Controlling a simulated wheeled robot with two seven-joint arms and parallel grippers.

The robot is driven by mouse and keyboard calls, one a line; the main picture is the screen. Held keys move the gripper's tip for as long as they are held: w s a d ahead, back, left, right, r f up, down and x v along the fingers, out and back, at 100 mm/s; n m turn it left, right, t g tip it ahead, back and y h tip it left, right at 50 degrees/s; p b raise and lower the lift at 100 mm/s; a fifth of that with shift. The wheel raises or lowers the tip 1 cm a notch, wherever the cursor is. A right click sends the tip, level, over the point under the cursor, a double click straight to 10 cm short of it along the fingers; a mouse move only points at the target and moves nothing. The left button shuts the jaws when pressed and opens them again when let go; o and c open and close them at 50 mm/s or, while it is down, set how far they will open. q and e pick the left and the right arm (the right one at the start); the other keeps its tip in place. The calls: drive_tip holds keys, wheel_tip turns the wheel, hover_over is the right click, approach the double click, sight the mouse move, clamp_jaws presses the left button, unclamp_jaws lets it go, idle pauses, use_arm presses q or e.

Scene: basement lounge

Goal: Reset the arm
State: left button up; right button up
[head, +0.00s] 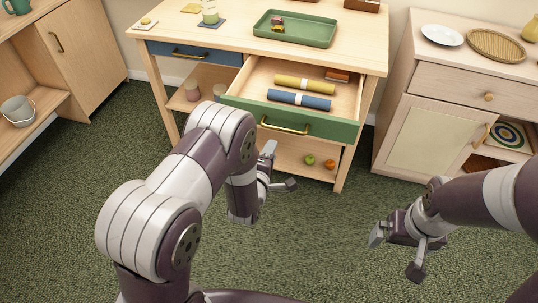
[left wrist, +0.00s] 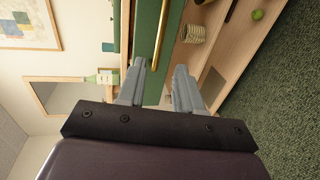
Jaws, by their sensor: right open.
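My left arm reaches in from the bottom left in the head view. Its gripper (head: 280,168) is open and empty, in front of and below the pulled-out green drawer (head: 330,129). The left wrist view shows the two grey fingers of this gripper (left wrist: 160,72) apart, with nothing held and the green drawer front behind them. My right gripper (head: 397,252) is open and empty above the carpet at the lower right. The drawer has a brass handle (head: 285,127) and holds a yellow roll (head: 304,85) and a blue roll (head: 299,100).
A green tray (head: 295,29) with small toy cars stands on the desk top. A green apple (head: 310,160) and an orange fruit (head: 329,164) lie on the shelf below. A cabinet (head: 437,132) stands at right, a bucket (head: 18,111) at left. The carpet between is clear.

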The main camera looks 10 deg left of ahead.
use_arm(q)
drive_tip(key=s+f+m+g, duration=0.8)
drive_tip(key=s+m+g, duration=0.1)
drive_tip(key=m, duration=0.1)
drive_tip(key=s+a+r+m+g, duration=0.4)
drive_tip(key=s+r+m+g, duration=0.35)
drive_tip(key=s+r, duration=0.5)
wheel_tip(320, 180, up, 17)
drive_tip(key=t+p, duration=0.2)
drive_tip(key=p, duration=1.2)
drive_tip(key=shift+s+a+y, duration=0.25)
drive_tip(key=shift+s+y, duration=0.05)
drive_tip(key=shift+y, duration=0.1)
